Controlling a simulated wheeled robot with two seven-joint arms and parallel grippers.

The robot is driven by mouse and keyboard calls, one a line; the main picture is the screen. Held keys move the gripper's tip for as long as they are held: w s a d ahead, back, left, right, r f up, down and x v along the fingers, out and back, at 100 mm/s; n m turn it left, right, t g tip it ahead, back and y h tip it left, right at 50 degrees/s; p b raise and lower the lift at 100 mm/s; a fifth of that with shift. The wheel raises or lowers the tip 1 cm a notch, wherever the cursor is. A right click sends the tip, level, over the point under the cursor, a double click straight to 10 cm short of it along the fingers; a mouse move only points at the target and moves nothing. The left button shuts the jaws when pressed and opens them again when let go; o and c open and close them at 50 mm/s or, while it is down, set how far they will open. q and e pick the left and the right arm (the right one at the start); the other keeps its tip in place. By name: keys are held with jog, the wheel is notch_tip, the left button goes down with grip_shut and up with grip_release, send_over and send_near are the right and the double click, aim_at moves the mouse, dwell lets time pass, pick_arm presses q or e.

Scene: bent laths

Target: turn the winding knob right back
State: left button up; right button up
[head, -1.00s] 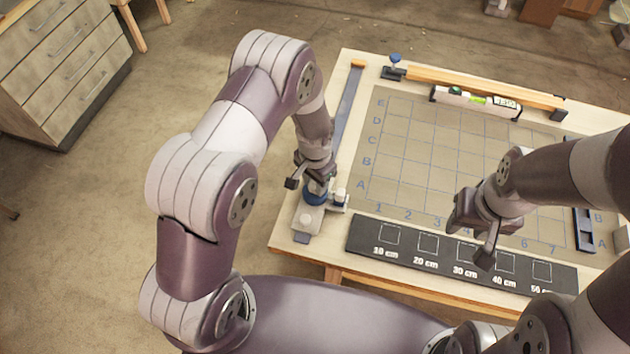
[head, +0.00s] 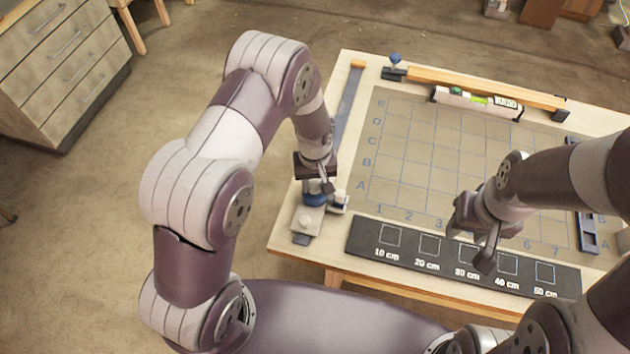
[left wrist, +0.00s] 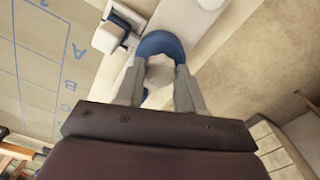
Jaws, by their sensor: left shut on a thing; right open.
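The winding knob (left wrist: 160,44) is blue and round and sits on a pale clamp-like fixture (head: 307,222) at the table's front left corner. In the head view the knob (head: 316,199) shows just below my left gripper (head: 320,188). My left gripper points down and is shut on the knob; in the left wrist view its two grey fingers (left wrist: 160,85) reach it from either side. A white part shows between the fingertips. My right gripper (head: 476,240) is open and empty above the front of the board, near the strip of labelled squares.
A gridded board (head: 420,160) covers most of the table. A black strip marked in centimetres (head: 400,246) lies along the front. A spirit level (head: 475,98) and a wooden lath (head: 450,80) lie at the back.

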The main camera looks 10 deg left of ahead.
aim_at(315, 186)
pick_arm(q)
jog(key=shift+w+r+n, duration=0.1)
jog(key=shift+w+n, duration=0.05)
jog(key=shift+n, duration=0.65)
jog(key=o, duration=1)
jog(key=shift+o, duration=0.2)
jog(key=shift+r, duration=0.4)
notch_tip(315, 186, up, 12)
jog(key=b, duration=0.2)
